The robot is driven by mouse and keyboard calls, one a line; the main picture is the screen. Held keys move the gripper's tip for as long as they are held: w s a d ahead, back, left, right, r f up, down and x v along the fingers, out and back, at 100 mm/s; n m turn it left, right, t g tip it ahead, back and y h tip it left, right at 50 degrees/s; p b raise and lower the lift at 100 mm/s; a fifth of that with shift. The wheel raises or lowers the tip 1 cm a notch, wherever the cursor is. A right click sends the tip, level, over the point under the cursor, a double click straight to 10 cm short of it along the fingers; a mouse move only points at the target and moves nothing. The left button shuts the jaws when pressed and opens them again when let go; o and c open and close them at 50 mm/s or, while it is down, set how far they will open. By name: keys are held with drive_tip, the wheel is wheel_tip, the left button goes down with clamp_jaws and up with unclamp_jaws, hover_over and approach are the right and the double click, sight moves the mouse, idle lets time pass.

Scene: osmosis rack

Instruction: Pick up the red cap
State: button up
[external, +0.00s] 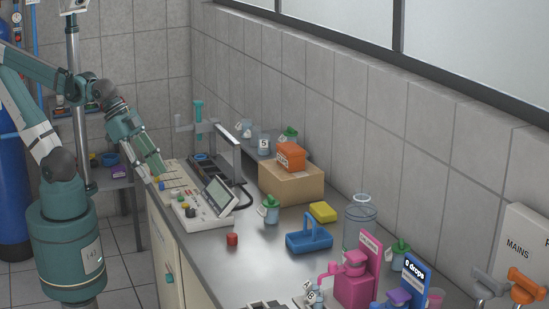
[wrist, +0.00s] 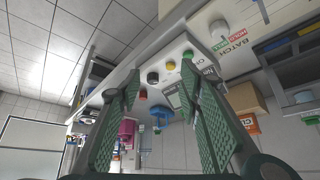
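A small red cap (external: 232,239) stands on the grey counter, right of the control panel's near end in the external view. A small red round thing (wrist: 143,94) shows between my fingers in the wrist view; I cannot tell whether it is the cap or a panel button. My gripper (external: 157,168) is over the far left end of the control panel, well apart from the cap. In the wrist view my gripper (wrist: 160,76) has its two green fingers spread, with nothing held between them.
The control panel (external: 205,214) with knobs and a tilted screen lies along the counter's left edge. A blue caddy (external: 309,241), a green-capped bottle (external: 271,212) and a cardboard box (external: 291,184) stand right of the cap. Pink dispenser (external: 354,285) is nearer the camera. Bare counter surrounds the cap.

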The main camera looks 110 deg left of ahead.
drive_tip(key=w+d+r+m+g+p, duration=0.1)
drive_tip(key=w+r+m+p, duration=0.25)
drive_tip(key=w, duration=0.45)
drive_tip(key=m+g+h+p, duration=0.4)
drive_tip(key=m+p, duration=0.4)
drive_tip(key=p, duration=0.4)
approach(232, 234)
drive_tip(key=shift+s+d+f+m+p, duration=0.1)
drive_tip(key=shift+d+f+m+p, duration=0.15)
drive_tip(key=shift+f+m+p, duration=0.25)
drive_tip(key=shift+f, duration=0.15)
drive_tip(key=shift+x, duration=1.15)
drive_tip(key=shift+f, duration=0.1)
drive_tip(key=shift+w+b+x, duration=0.2)
drive_tip(key=shift+b+x, duration=0.25)
drive_tip(key=shift+x, duration=2.05)
